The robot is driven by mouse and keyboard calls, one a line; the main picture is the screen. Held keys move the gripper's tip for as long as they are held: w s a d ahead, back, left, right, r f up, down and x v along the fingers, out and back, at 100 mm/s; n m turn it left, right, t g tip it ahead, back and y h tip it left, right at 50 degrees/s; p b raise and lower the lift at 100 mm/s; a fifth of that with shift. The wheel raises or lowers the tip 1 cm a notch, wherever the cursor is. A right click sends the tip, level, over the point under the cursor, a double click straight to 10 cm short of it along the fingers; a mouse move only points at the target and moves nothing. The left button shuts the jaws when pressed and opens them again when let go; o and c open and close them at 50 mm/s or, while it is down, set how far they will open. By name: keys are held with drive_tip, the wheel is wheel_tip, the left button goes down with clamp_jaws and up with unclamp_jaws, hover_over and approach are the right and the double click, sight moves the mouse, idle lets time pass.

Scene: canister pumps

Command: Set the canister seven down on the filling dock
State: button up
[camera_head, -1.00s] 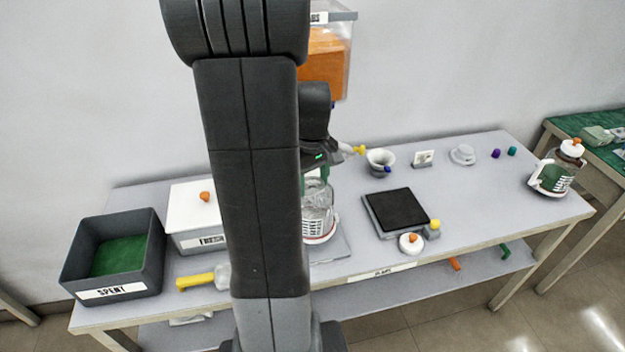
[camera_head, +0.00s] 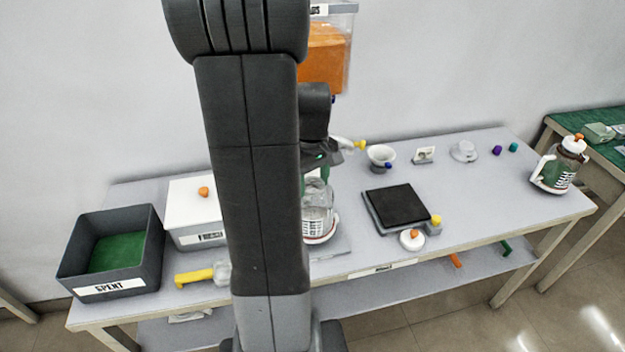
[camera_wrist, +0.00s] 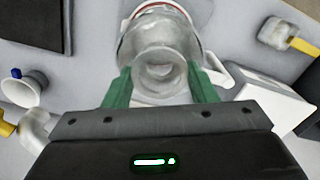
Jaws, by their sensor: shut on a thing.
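A clear glass canister (camera_head: 318,208) with a white label and a red-lined white base stands upright behind my arm in the head view, at a grey plate (camera_head: 330,245) on the table. Whether its base touches the plate is hard to tell. My gripper (camera_wrist: 162,85) has its green fingers on both sides of the canister's neck and is shut on it; the canister (camera_wrist: 160,28) also shows in the wrist view. Its number is not readable. My arm hides its left side. The dispenser with orange contents (camera_head: 325,55) is above and behind it.
A dark SPENT bin (camera_head: 150,262) and a white box (camera_head: 195,205) stand at the left, near a yellow-handled tool (camera_head: 195,276). A black-topped scale (camera_head: 398,207), a white funnel (camera_head: 380,157) and another canister (camera_head: 558,170) stand to the right.

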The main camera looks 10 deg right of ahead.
drive_tip(key=shift+f+b, duration=0.4)
drive_tip(key=shift+f, duration=0.25)
drive_tip(key=o, duration=1.5)
drive_tip(key=shift+r, duration=0.1)
drive_tip(key=shift+c, duration=0.2)
wheel_tip(320, 180, up, 14)
wheel_tip(320, 180, down, 14)
drive_tip(key=shift+f, duration=0.1)
drive_tip(key=shift+r+p, duration=0.3)
drive_tip(key=shift+r, duration=0.2)
